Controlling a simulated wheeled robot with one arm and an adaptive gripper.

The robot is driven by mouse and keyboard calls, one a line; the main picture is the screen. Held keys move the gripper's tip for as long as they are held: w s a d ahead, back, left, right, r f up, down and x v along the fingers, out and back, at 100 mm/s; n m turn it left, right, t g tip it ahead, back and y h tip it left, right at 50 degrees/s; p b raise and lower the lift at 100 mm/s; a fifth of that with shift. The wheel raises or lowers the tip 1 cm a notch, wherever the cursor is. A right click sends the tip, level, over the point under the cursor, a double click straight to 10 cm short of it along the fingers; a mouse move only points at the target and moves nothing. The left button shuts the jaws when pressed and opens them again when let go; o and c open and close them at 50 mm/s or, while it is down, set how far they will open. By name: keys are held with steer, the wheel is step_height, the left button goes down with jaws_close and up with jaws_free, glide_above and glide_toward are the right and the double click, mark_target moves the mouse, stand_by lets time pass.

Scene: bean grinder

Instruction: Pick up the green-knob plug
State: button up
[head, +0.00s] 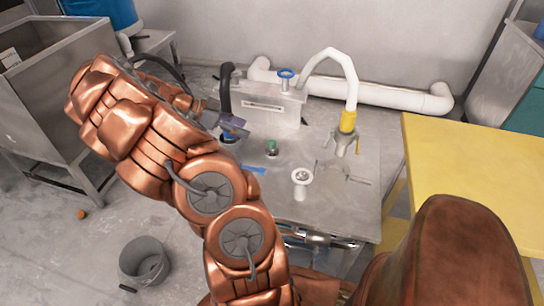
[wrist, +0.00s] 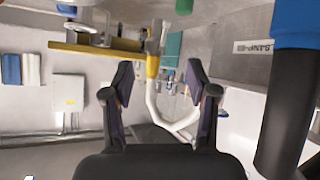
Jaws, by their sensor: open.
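The green-knob plug (head: 271,148) stands on the grey metal worktop (head: 335,200), near the worktop's middle in the head view. In the wrist view, which looks upside down, a small green shape (wrist: 184,6) at the top edge looks like its knob. My gripper (head: 233,128) is to the left of the plug and a little behind it in the head view, apart from it. In the wrist view my gripper (wrist: 160,92) has its two dark fingers spread wide with nothing between them.
A grey box with a blue valve wheel (head: 286,73) stands behind the plug. A white pipe with a yellow collar (head: 348,122) rises at right. A white cup-like piece (head: 301,178) stands in front, and a blue object (head: 254,169) lies near my arm. A yellow tabletop (head: 470,185) adjoins at right.

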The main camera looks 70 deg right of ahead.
steer(key=m+b, duration=0.1)
steer(key=m, duration=0.1)
glide_toward(272, 148)
steer(key=d, duration=0.1)
steer(key=shift+s+d, duration=0.2)
steer(key=shift+d, duration=0.15)
steer(key=shift+x, duration=3.7)
jaws_close()
